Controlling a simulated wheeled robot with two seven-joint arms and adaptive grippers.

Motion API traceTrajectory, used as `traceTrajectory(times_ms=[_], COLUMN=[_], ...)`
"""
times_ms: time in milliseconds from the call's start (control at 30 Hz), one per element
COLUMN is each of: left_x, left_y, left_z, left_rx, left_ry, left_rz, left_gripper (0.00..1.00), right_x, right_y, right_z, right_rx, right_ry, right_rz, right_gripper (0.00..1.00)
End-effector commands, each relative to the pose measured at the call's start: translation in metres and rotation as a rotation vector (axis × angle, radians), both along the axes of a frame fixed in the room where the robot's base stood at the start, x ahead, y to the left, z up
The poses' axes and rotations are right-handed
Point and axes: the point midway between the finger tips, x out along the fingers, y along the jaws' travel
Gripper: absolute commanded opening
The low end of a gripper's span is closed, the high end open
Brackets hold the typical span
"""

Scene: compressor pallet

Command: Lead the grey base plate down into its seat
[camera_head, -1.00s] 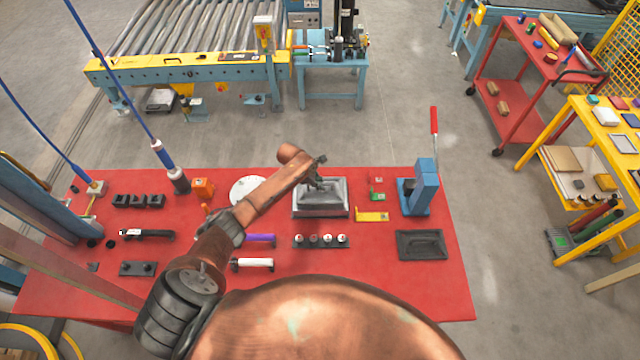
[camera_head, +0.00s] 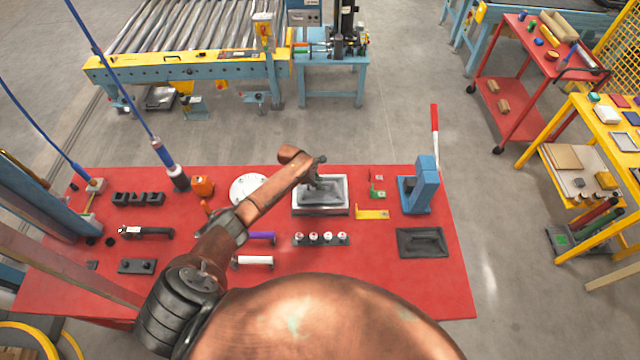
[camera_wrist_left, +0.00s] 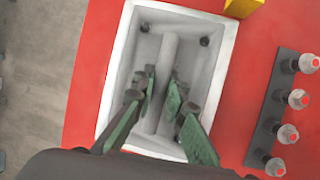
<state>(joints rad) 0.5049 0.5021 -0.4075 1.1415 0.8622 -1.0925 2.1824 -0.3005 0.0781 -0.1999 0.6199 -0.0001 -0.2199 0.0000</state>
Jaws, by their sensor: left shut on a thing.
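The grey base plate (camera_head: 326,196) is inside the light grey, pale-rimmed tray that forms its seat (camera_head: 321,213), at the middle of the red table. The wrist view shows the plate (camera_wrist_left: 196,58) with its raised central ridge within the tray's rim (camera_wrist_left: 109,82). My left gripper (camera_head: 315,180) comes down from above and is shut on the ridge. In the wrist view its green-padded fingers (camera_wrist_left: 162,84) stand on both sides of the ridge. Whether the plate's underside touches the tray floor is hidden. My right gripper is not in view.
A yellow bracket (camera_head: 372,215) and a blue press (camera_head: 418,188) with a red-handled lever stand to the right. A block with several capped studs (camera_head: 321,239) lies just in front. A dark grey tray (camera_head: 422,243) lies front right. Bare red table shows between them.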

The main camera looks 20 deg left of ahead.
Motion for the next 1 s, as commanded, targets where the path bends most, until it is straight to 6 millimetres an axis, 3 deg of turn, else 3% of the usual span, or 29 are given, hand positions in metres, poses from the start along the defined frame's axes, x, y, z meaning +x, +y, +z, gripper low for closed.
traceTrajectory(times_ms=[67, 100, 400, 767, 1000], left_x=[0.002, 0.002, 0.001, -0.002, -0.013], left_y=[0.000, 0.000, 0.000, 0.002, 0.013], left_z=[0.000, 0.000, -0.001, 0.002, 0.038], left_rx=[0.000, 0.000, 0.000, 0.000, 0.000], left_ry=[-0.004, -0.004, -0.002, 0.001, -0.003], left_rz=[0.000, 0.000, -0.001, -0.002, -0.001], left_gripper=[0.00, 0.12, 0.32, 0.32, 0.32], right_x=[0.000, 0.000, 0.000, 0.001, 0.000], right_y=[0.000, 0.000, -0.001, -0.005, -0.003], right_z=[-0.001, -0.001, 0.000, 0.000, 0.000], right_rx=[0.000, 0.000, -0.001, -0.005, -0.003], right_ry=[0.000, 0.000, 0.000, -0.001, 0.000], right_rz=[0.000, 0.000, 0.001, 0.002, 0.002], right_gripper=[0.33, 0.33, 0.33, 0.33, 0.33])
